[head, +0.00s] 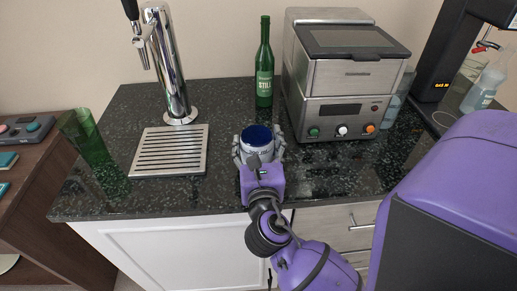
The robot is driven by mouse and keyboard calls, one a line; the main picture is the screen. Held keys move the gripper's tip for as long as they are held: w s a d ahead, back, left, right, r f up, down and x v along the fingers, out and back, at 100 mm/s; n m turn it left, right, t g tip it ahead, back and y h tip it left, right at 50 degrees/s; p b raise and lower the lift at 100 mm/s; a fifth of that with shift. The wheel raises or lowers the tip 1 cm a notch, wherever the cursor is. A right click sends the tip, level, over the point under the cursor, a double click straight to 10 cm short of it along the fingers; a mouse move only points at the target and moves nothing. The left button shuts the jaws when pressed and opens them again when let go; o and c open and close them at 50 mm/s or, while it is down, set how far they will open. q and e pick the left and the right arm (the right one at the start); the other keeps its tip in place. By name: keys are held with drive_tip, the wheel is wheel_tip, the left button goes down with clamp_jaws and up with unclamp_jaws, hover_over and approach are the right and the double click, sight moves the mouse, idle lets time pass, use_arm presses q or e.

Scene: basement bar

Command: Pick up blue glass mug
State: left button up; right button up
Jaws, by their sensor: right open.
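The blue glass mug (257,134) stands on the dark stone counter, near its front edge. Its blue inside and rim show in the head view, and its lower part is hidden by my right gripper. My right gripper (258,150) reaches in from the front with its fingers spread on either side of the mug. The fingers are open around it, and I cannot tell whether they touch it. My left gripper is not in view.
Behind the mug stand a green bottle (264,66) and a steel machine (341,79) with knobs. To the left are a drip tray (170,150), a chrome tap (166,62) and a green glass (86,137). A spray bottle (484,88) stands far right.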

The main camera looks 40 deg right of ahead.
drive_tip(key=c, duration=1.1)
